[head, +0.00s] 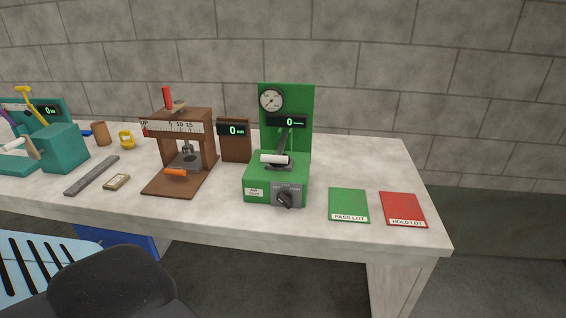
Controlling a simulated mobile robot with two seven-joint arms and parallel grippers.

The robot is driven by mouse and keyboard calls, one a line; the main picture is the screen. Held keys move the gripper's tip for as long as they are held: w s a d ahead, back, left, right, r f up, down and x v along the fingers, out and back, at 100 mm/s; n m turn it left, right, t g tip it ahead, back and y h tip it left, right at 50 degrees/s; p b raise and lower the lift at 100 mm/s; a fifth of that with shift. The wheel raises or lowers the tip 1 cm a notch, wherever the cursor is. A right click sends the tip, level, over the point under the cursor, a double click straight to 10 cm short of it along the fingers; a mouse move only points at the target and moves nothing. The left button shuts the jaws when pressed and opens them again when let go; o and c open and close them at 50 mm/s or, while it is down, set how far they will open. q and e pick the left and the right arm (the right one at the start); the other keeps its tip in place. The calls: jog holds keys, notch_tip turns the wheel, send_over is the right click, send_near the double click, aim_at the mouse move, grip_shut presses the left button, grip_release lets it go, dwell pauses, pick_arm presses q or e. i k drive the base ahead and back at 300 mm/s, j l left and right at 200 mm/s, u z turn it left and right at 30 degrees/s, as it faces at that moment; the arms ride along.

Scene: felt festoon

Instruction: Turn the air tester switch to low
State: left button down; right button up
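The air tester (262,180) is a green device on the table, with a green back panel that carries a round gauge (271,100) and a dark display (287,122) reading 0. A label on its front left reads roughly "AIR TEST". Its switch (286,199) is a dark rotary knob on a grey plate at the front right of the base. The markings above the knob are too small to read, so I cannot tell its setting. A white cylinder (274,158) sits on top under a dark lever arm. Neither of my grippers is in view.
A brown press (180,150) with a small display stands left of the tester, and a teal device (62,150) stands at far left. A green PASS LOT mat (348,202) and a red HOLD LOT mat (403,206) lie to the right. The table front before the knob is clear.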

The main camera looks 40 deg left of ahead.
aim_at(284, 198)
jog(key=i+l, duration=0.2)
jog(key=l, duration=0.15)
jog(key=i+l, duration=0.2)
jog(key=l, duration=0.15)
jog(key=i+l, duration=0.2)
jog(key=l+u, duration=0.1)
jog(key=u, duration=1.3)
